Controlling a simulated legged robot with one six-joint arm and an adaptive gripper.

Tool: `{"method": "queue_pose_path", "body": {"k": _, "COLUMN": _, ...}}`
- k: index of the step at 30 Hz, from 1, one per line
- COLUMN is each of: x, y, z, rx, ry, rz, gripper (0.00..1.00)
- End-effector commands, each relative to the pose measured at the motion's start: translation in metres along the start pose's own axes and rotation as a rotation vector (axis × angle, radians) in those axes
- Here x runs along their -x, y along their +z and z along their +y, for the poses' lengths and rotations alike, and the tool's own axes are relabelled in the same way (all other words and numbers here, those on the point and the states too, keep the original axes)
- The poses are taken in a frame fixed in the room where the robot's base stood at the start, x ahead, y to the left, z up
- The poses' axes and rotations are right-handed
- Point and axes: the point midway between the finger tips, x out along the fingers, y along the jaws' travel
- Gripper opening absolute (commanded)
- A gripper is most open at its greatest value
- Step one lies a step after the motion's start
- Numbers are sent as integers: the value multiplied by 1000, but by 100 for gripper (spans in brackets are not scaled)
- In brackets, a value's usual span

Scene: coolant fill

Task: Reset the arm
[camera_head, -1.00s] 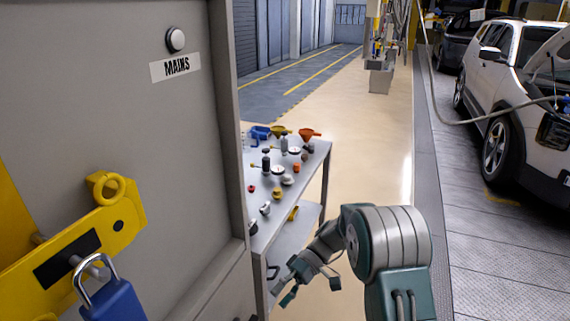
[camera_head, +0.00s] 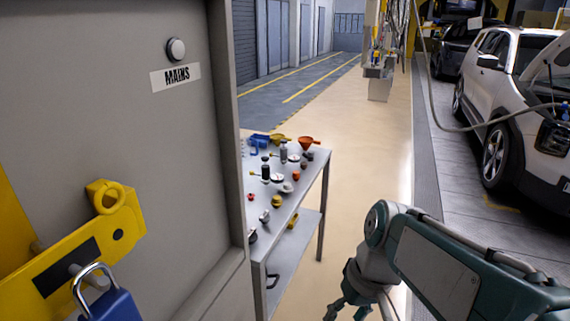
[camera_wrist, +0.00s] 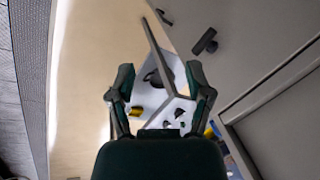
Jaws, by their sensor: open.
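My gripper (camera_wrist: 162,92) is open and empty in the wrist view, its two fingers spread apart with the table beyond them. In the head view my gripper (camera_head: 347,311) hangs low at the bottom edge, right of the table, and is partly cut off. My arm folds in from the lower right, its elbow in front of the floor. No object is between the fingers.
A grey cabinet (camera_head: 110,150) marked MAINS, with a yellow lockout bar (camera_head: 75,250) and blue padlock (camera_head: 108,305), fills the left. A metal table (camera_head: 300,200) holds funnels, bottles and caps. A white car (camera_head: 520,95) stands right; the middle floor is clear.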

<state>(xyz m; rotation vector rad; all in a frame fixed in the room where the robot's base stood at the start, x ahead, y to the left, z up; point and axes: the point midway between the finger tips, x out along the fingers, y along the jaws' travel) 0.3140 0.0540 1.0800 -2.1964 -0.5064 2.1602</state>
Motion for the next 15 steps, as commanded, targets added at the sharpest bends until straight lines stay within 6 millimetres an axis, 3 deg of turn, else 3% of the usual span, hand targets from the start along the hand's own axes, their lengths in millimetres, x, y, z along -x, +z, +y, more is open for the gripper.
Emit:
{"method": "queue_pose_path", "body": {"k": 9, "x": 27, "y": 50, "z": 20, "rx": -101, "ry": 205, "rz": 297, "gripper": 66}}
{"method": "queue_pose_path", "body": {"k": 15, "x": 34, "y": 69, "z": 28, "rx": -143, "ry": 278, "rz": 439, "gripper": 66}}
